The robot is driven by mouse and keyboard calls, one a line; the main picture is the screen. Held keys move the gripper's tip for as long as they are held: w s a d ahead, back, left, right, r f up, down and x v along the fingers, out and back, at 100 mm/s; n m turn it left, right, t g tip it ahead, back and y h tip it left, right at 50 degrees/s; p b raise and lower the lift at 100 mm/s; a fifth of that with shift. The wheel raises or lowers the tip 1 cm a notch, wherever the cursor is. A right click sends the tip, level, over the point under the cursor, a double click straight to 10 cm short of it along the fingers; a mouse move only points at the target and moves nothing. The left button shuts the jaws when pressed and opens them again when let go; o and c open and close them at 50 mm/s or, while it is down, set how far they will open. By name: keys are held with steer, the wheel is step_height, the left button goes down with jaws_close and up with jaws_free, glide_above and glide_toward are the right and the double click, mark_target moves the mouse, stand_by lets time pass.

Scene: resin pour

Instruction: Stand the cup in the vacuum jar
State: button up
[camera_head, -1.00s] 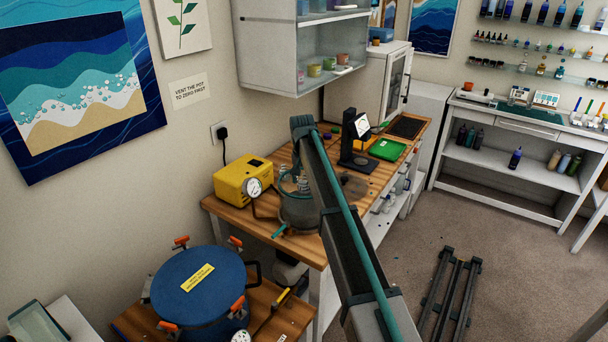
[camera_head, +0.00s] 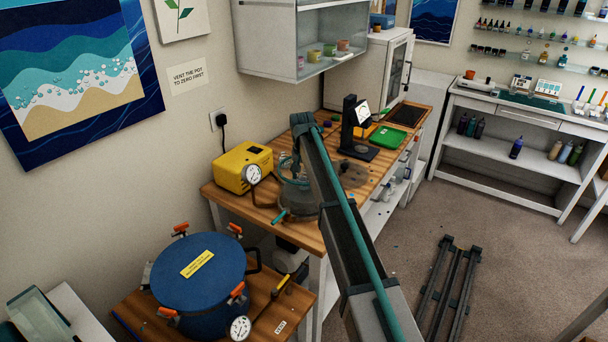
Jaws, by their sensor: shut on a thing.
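The vacuum jar (camera_head: 298,208), a grey see-through vessel with a teal valve at its lower left, stands near the front left corner of the wooden bench. My arm crosses in front of its right side. My gripper (camera_head: 293,178) is small and partly covered by my own arm, just above the jar in the picture. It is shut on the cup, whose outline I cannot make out. I cannot tell how high the gripper is over the jar or whether anything touches the rim.
A yellow pump (camera_head: 243,167) with a gauge stands left of the jar. A blue pressure pot (camera_head: 203,272) with orange clamps is at lower left. A black stand (camera_head: 351,130) and a green tray (camera_head: 388,138) are farther along the bench. A glass-front cabinet (camera_head: 325,38) hangs above.

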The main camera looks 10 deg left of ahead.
steer(key=shift+f, duration=0.45)
steer(key=o, duration=1.2)
steer(key=shift+o, duration=0.2)
steer(key=shift+r, duration=0.1)
step_height(320, 180, up, 12)
steer(key=p, duration=0.4)
steer(key=shift+r+p, duration=0.2)
steer(key=shift+p, duration=0.2)
